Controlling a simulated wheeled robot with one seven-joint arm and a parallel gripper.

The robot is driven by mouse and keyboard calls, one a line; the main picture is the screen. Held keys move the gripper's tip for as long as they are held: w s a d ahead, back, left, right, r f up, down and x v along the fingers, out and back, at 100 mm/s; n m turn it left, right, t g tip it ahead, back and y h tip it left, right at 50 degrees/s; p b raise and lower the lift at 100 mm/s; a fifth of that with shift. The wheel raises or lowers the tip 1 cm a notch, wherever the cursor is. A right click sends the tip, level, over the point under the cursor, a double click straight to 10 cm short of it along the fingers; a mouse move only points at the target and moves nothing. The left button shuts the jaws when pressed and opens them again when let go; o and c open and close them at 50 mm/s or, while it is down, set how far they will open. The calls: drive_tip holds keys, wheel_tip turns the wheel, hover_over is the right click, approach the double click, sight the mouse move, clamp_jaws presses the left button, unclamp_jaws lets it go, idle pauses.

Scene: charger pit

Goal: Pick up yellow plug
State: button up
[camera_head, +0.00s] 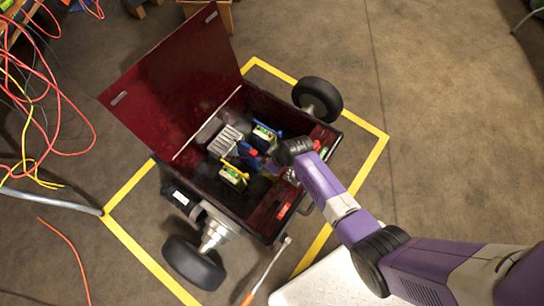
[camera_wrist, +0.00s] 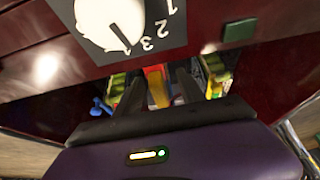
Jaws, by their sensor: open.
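A yellow plug (camera_wrist: 158,95) with a red part shows in the wrist view, between the two dark fingers of my gripper (camera_wrist: 158,80). The fingers are apart, with a gap on each side of it; I cannot tell how far it is in depth. In the head view, a yellow piece (camera_head: 236,166) sits on a green block in the open dark red box (camera_head: 262,228). My arm reaches into the box from the right, and its end partly hides what lies there. The fingers are too small to make out in that view.
The box has wheels (camera_head: 194,262) and a raised lid (camera_head: 180,85). In the wrist view, a white dial (camera_wrist: 110,22) and a green button (camera_wrist: 238,31) are on the red wall close ahead. Red cables (camera_head: 45,85) hang at the left. Blue-topped parts (camera_head: 265,131) stand inside.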

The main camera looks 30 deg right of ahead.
clamp_jaws()
drive_tip(key=shift+r, duration=0.1)
wheel_tip(320, 180, up, 20)
drive_tip(key=p, duration=0.7)
idle(0.4)
drive_tip(key=shift+f+b, duration=4.25)
drive_tip(key=shift+f, duration=2.9)
drive_tip(key=shift+f+b, duration=1.95)
drive_tip(key=shift+f, duration=0.9)
unclamp_jaws()
